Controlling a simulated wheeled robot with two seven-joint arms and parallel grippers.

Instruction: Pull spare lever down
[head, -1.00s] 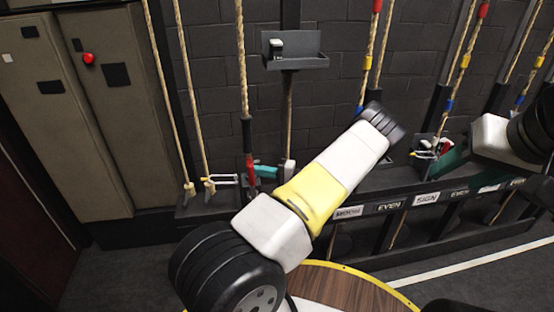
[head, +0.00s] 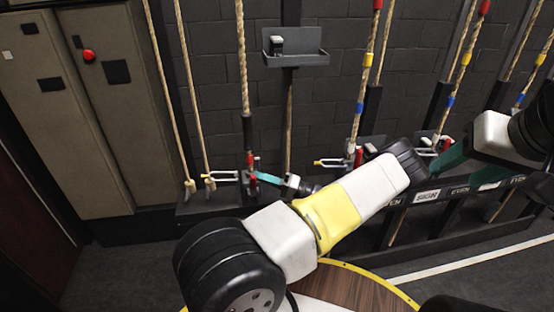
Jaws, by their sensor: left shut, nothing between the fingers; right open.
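A red lever (head: 250,160) stands roughly upright at a rope lock on the left part of the rail, below a rope with a black lower sleeve. Its label is hidden, so I cannot read whether it is the spare one. My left gripper (head: 258,177), with teal fingers, is shut and empty beside the lever's lower part; I cannot tell whether it touches. A yellow-tipped metal fork (head: 222,177) lies just left of the lever. My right gripper (head: 450,159) is open at the right, by another rope lock, partly hidden by its own arm.
More rope locks with red levers (head: 359,157) stand along the rail to the right, above labels such as SIGN (head: 427,196). A grey shelf box (head: 297,59) is on a post above. Tan cabinets (head: 75,110) stand at left. My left forearm covers the rail's middle.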

